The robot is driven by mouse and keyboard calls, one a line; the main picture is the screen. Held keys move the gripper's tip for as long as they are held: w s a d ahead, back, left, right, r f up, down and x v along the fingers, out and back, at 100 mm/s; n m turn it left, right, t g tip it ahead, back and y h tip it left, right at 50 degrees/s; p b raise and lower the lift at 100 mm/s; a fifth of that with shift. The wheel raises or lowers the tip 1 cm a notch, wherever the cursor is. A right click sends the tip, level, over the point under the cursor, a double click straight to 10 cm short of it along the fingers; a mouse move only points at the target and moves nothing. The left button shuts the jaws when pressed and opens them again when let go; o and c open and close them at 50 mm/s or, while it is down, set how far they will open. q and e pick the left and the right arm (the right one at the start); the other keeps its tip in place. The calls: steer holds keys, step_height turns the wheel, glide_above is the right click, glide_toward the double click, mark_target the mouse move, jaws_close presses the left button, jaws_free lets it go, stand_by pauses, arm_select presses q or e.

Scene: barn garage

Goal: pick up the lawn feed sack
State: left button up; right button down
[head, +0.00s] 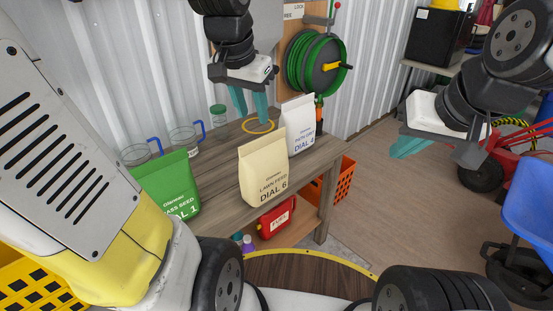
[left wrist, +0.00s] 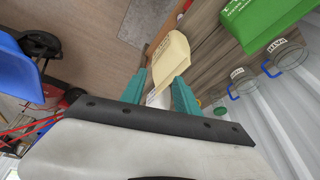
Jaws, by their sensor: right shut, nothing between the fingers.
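The lawn feed sack (head: 262,174) is cream, marked "LAWN FEED DIAL 6", and stands upright near the front edge of the wooden bench (head: 225,160). It also shows in the left wrist view (left wrist: 171,55), beyond the fingertips. My left gripper (head: 249,107) hangs above the bench behind the sack, fingers pointing down. Its teal fingers are apart and hold nothing; they also show in the left wrist view (left wrist: 160,90). My right gripper (head: 408,147) is shut and empty, off to the right over the floor.
A white "DIAL 4" sack (head: 299,125) stands close behind to the right. A green grass seed sack (head: 168,185) stands to the left. Glass jugs (head: 185,139) and a green-lidded jar (head: 218,116) stand toward the wall. A yellow ring (head: 258,127) lies on the bench.

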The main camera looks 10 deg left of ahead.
arm_select(q)
steer(key=w+f+m+g, duration=0.2)
steer(key=w+f, duration=0.3)
steer(key=w, duration=0.4)
steer(key=m+g+y, duration=0.1)
steer(key=m+g, duration=0.1)
glide_toward(265, 147)
step_height(265, 147, down, 7)
steer(key=shift+s+a+f, duration=0.1)
steer(key=shift+s, duration=0.05)
jaws_close()
stand_by(0.8)
